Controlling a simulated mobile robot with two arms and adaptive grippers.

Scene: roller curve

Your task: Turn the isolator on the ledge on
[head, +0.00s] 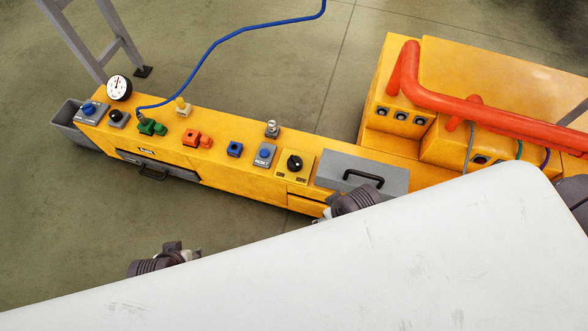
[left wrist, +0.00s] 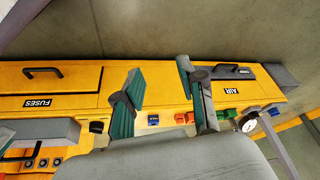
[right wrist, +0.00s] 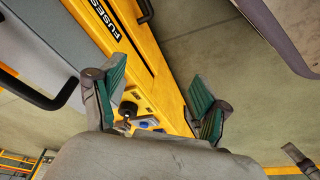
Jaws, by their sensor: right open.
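The isolator (head: 295,163) is a black rotary knob on a yellow plate, on top of the yellow ledge (head: 222,172). Its pointer direction is too small to tell. The black knob also shows between my fingers in the right wrist view (right wrist: 127,110) and at the lower left of the left wrist view (left wrist: 97,126). My right gripper (head: 326,214) is open and empty, in front of the ledge, below and right of the knob in the head view. My left gripper (head: 190,254) is open and empty, in front of the ledge further left; its spread fingers show in the left wrist view (left wrist: 160,78).
A grey box with a black handle (head: 363,178) stands right of the isolator. A grey switch with a blue button (head: 264,155) and a blue block (head: 235,149) are left of it. A metal post (head: 272,129) stands behind. Red pipes (head: 450,104) run at the right.

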